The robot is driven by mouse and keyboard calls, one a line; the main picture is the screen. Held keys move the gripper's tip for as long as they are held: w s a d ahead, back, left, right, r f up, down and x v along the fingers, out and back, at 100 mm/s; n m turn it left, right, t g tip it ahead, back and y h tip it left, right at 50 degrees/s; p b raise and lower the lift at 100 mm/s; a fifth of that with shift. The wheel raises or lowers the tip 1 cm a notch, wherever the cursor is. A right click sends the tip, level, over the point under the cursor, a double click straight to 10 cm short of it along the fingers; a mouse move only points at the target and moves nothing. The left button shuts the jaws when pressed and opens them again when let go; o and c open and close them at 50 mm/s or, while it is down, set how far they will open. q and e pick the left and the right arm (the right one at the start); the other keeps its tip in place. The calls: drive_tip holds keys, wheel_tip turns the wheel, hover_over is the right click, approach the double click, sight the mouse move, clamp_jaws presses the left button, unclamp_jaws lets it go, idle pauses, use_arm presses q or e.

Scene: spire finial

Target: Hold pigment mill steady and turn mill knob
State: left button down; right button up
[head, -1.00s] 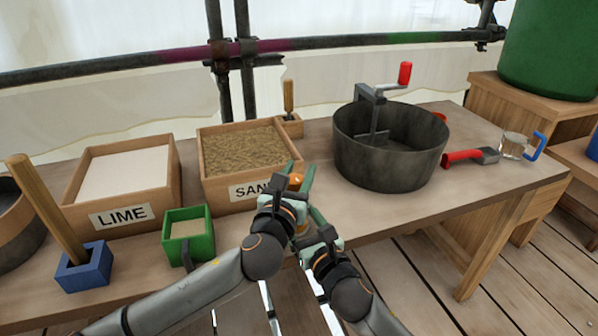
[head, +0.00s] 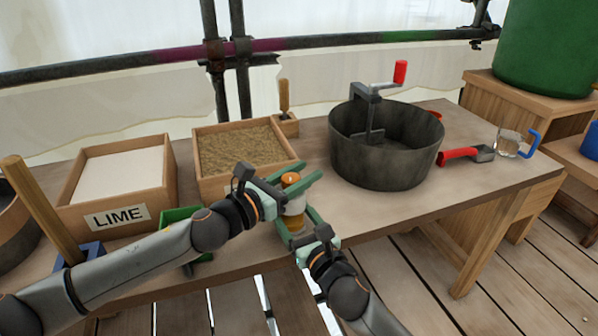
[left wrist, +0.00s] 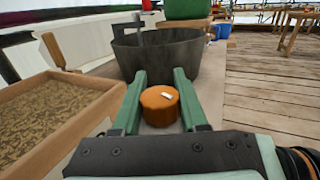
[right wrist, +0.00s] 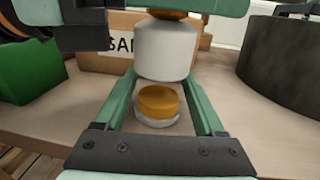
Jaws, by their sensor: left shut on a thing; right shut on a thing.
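The pigment mill (head: 294,205) stands upright at the table's front edge, with a white middle (right wrist: 166,50) and an amber lower part (right wrist: 157,103). Its orange mill knob (head: 290,179) is on top; in the left wrist view the knob (left wrist: 159,105) shows a small white mark. My left gripper (head: 297,186) is shut on the knob, one finger on each side. My right gripper (head: 297,226) is lower and shut around the mill's lower part. In the right wrist view, its fingers (right wrist: 158,105) flank the amber part, and the left gripper crosses above, hiding most of the knob.
A sand box (head: 198,189) and a lime box (head: 168,195) stand behind and left. A green box (head: 180,214) and a blue holder (head: 92,250) are partly hidden by my left arm. A dark tub (head: 385,165) with a red-handled crank stands right. A red-handled scoop (head: 460,155) lies beyond it.

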use_arm(q)
drive_tip(key=shift+s+d+m+g+h, duration=0.2)
drive_tip(key=shift+m+g+h, duration=0.6)
drive_tip(key=shift+m+g, duration=0.7)
drive_tip(key=shift+s+d+m+g+h, duration=0.1)
drive_tip(key=shift+s+m+g+h, duration=0.2)
drive_tip(key=shift+m+g+h, duration=1.15)
drive_tip(key=shift+s+d+m+g+h, duration=0.2)
drive_tip(key=shift+m+g, duration=0.55)
drive_tip(key=shift+g, duration=1.5)
drive_tip(key=shift+s+a+g, duration=0.1)
drive_tip(key=shift+s+g, duration=0.1)
drive_tip(key=shift+g, duration=0.2)
drive_tip(key=shift+c, duration=2.1)
unclamp_jaws()
drive_tip(key=shift+r, duration=0.1)
wheel_tip(320, 180, up, 10)
